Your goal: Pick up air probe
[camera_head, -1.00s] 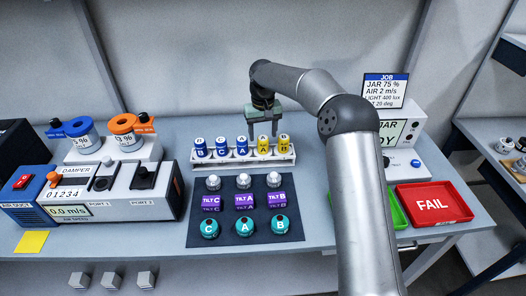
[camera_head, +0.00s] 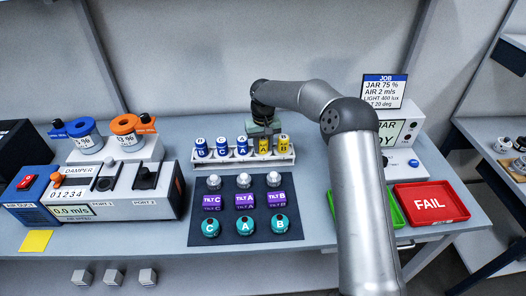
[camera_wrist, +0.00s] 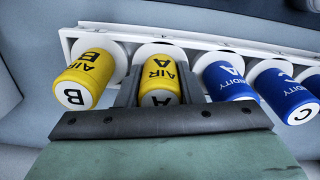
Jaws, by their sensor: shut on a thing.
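The yellow air probe A (camera_wrist: 158,82) stands in the white rack (camera_head: 281,161), between the two fingers of my gripper (camera_wrist: 157,95). My gripper is shut on it. In the head view, my gripper (camera_head: 264,133) is over the right part of the rack and partly covers the probe (camera_head: 264,148). The other yellow probe, air B (camera_wrist: 84,78), stands beside it at the right end of the rack in the head view (camera_head: 284,144). Blue humidity probes (camera_head: 222,147) fill the rack's left side.
A dark mat (camera_head: 285,232) with light, tilt and teal sensors lies in front of the rack. A red FAIL tray (camera_head: 466,216) and a green tray (camera_head: 399,224) are at the right. The damper box (camera_head: 115,211) is at the left.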

